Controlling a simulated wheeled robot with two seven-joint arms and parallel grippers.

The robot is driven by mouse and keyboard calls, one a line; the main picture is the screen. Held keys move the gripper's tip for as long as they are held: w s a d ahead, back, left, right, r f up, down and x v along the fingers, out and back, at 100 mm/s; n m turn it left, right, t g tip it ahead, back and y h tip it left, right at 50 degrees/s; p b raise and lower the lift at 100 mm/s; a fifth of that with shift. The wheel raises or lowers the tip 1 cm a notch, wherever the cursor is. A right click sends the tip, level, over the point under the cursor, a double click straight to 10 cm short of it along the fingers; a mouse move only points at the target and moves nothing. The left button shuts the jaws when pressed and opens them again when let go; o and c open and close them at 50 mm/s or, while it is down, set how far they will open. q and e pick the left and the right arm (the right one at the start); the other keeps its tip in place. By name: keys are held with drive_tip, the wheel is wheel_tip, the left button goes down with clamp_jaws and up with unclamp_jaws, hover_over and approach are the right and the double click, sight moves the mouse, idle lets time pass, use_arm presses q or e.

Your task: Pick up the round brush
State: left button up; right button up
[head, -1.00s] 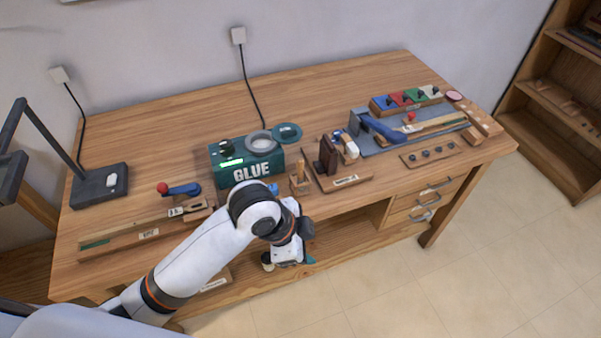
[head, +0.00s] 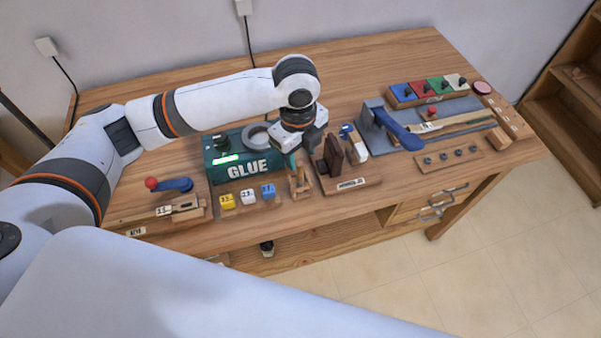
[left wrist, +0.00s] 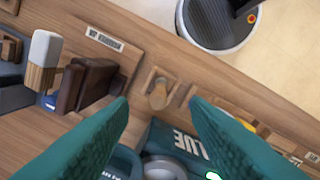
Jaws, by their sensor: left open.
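A round wooden handle, which looks like the round brush (left wrist: 158,95), stands in a small wooden holder (left wrist: 168,76) at the bench's front part. In the head view the holder (head: 300,184) is just right of the green glue box (head: 240,165). My left gripper (head: 294,158) is above the holder, pointing down. In the left wrist view its two teal fingers (left wrist: 158,106) are apart, with the handle between and beyond their tips. Nothing is held. The brush's lower end is hidden in the holder. My right gripper is not in view.
A dark brown upright block on a labelled board (head: 332,158) stands close right of the holder. Yellow, white and blue cubes (head: 248,196) sit to its left. A blue-handled tool (head: 398,130) lies farther right. The bench's front edge is close by.

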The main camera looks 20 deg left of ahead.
sight(300, 165)
use_arm(q)
drive_tip(key=shift+w+f, duration=0.15)
drive_tip(key=shift+f, duration=0.4)
drive_tip(key=shift+w+f, duration=0.15)
drive_tip(key=shift+f, duration=0.35)
wheel_tip(300, 165, down, 4)
drive_tip(key=shift+s+a+f+p, duration=0.1)
drive_tip(key=shift+p, duration=0.55)
drive_tip(key=shift+f, duration=0.6)
drive_tip(key=c, duration=0.7)
clamp_jaws()
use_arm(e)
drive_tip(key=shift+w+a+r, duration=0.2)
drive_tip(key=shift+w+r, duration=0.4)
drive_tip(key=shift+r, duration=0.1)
